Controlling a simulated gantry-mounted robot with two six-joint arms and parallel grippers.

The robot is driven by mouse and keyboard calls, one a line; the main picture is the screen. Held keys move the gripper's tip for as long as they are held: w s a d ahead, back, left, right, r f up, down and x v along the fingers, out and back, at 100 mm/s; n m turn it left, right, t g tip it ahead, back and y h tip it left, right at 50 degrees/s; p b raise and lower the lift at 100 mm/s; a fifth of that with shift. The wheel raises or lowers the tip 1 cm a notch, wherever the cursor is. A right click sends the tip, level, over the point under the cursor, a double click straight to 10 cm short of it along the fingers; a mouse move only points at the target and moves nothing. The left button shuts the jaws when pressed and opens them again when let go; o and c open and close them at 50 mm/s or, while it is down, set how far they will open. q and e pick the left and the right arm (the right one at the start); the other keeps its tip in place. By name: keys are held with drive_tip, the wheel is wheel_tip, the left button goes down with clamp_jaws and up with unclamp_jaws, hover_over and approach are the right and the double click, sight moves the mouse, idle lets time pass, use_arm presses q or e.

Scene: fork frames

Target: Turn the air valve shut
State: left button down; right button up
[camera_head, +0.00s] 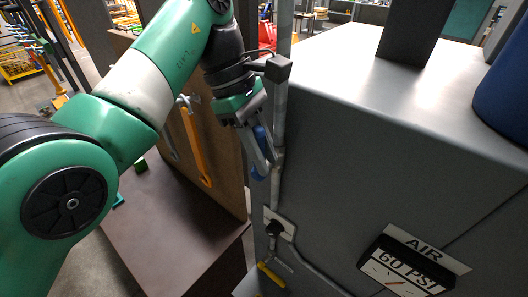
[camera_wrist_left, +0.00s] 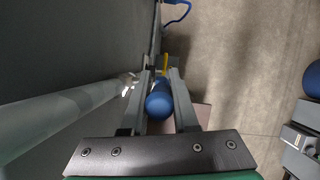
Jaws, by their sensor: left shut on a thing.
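A blue valve handle (camera_head: 261,138) is at the grey vertical pipe (camera_head: 279,110) on the left edge of the grey cabinet. My left gripper (camera_head: 268,160) points down beside the pipe and is shut on this handle. In the left wrist view, the blue handle (camera_wrist_left: 159,100) sits between the two grey fingers, with its rounded end towards the camera. The fingers partly hide the handle and its joint with the pipe. An AIR sign (camera_head: 425,247) with a 60 PSI gauge plate (camera_head: 405,268) is on the cabinet's front. My right gripper is in neither view.
A black knob (camera_head: 275,228) on a pale plate and a yellow lever (camera_head: 271,275) sit lower on the piping. A brown board with a hanging orange tool (camera_head: 195,145) stands left of the gripper, above a dark bench (camera_head: 170,215). The cabinet top (camera_head: 350,75) carries a blue container (camera_head: 505,90).

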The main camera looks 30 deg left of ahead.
use_arm(q)
drive_tip(key=shift+f, duration=0.1)
drive_tip(key=shift+d+f+y+b, duration=0.1)
drive_tip(key=shift+d+y+b, duration=0.25)
drive_tip(key=shift+y+b, duration=0.25)
drive_tip(key=c, duration=0.7)
unclamp_jaws()
drive_tip(key=p+v, duration=1.1)
drive_tip(key=shift+s+a+r, duration=0.1)
drive_tip(key=shift+s+r, duration=0.1)
drive_tip(key=shift+r, duration=0.2)
